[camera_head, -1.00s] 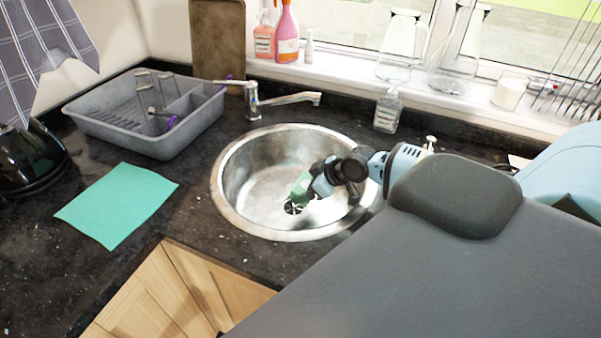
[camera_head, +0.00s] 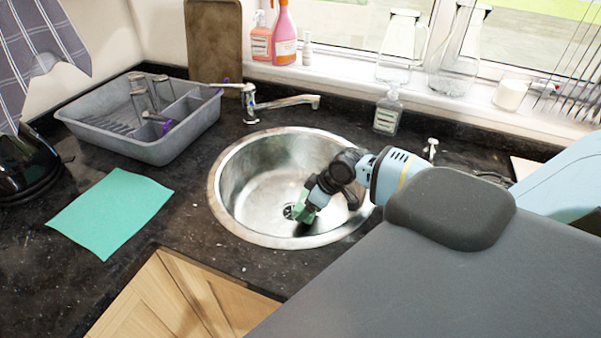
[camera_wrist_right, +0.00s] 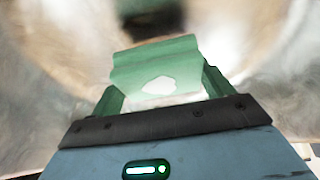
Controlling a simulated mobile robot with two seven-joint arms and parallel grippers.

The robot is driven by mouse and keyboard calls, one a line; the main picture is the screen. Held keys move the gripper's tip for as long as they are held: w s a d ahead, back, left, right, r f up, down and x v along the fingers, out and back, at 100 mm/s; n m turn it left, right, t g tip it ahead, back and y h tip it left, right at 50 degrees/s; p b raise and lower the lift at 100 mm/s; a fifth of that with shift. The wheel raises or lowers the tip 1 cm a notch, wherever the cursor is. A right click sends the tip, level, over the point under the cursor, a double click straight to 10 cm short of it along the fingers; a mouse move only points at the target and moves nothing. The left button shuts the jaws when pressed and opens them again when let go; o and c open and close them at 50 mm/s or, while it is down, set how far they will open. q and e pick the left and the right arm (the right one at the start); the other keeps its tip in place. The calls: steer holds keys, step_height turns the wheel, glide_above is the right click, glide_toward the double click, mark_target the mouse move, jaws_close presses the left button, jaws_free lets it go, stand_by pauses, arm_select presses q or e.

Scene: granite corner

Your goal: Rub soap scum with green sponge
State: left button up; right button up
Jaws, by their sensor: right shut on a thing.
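My right gripper (camera_head: 311,200) reaches down into the round steel sink (camera_head: 236,170) and is shut on the green sponge (camera_head: 303,212). The sponge is low in the basin, just right of the dark drain (camera_head: 289,212); I cannot tell whether it touches the steel. No separate scum stands out on the bright basin. My left gripper is not in view.
A tap (camera_head: 285,103) stands behind the sink, with a soap bottle (camera_head: 388,112) to its right. A grey dish rack (camera_head: 150,150) holding glasses is at the back left. A teal cloth (camera_head: 110,212) lies on the dark counter left of the sink.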

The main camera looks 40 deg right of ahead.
steer(key=shift+s+d+f+g+h, duration=0.3)
steer(key=shift+s+d+f+g, duration=0.3)
steer(key=shift+s+d+f, duration=0.3)
steer(key=shift+w+a+r+b, duration=0.2)
steer(key=shift+w+a+b, duration=0.1)
steer(key=shift+w+b, duration=0.1)
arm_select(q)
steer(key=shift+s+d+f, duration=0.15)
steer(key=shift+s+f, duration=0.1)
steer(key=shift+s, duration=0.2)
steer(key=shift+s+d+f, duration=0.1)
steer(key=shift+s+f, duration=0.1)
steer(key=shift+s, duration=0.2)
arm_select(e)
steer(key=shift+r, duration=0.2)
